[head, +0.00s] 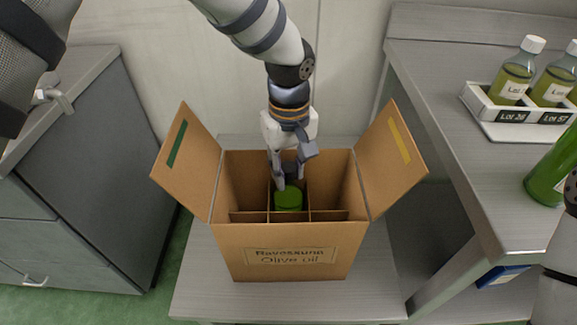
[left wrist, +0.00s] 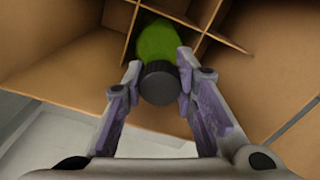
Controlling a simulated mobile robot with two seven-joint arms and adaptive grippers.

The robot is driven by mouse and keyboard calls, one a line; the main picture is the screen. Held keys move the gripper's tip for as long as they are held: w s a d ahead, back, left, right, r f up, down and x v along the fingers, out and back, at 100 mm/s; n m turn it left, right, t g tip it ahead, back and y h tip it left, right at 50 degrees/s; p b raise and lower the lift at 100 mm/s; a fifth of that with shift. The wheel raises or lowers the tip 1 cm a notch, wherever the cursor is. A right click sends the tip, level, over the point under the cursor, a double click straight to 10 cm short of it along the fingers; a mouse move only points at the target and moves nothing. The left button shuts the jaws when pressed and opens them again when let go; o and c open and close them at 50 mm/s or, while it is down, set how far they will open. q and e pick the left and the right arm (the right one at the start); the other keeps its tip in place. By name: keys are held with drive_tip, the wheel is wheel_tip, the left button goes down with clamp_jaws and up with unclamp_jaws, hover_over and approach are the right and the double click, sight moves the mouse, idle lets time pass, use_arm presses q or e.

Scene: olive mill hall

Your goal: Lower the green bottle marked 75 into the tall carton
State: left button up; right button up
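A green bottle (head: 288,199) with a dark cap is inside the tall cardboard carton (head: 285,265), upright or nearly so, in the middle column behind the front cross divider. In the left wrist view the bottle (left wrist: 157,42) runs down between the dividers. My left gripper (head: 289,181) reaches down from above into the carton mouth. Its two fingers close on either side of the dark cap (left wrist: 160,83) and appear to touch it. The bottle's number is not visible, and its base is hidden, so I cannot tell whether it rests on the carton floor. My right gripper is out of view.
The carton's side flaps (head: 190,150) stand open, on a low grey table (head: 200,290). On the right bench (head: 440,110), a white tray (head: 480,105) holds small bottles, and another green bottle (head: 553,165) stands near the right arm. A grey cabinet (head: 90,170) stands left.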

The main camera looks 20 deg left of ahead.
use_arm(q)
drive_tip(key=o, duration=0.4)
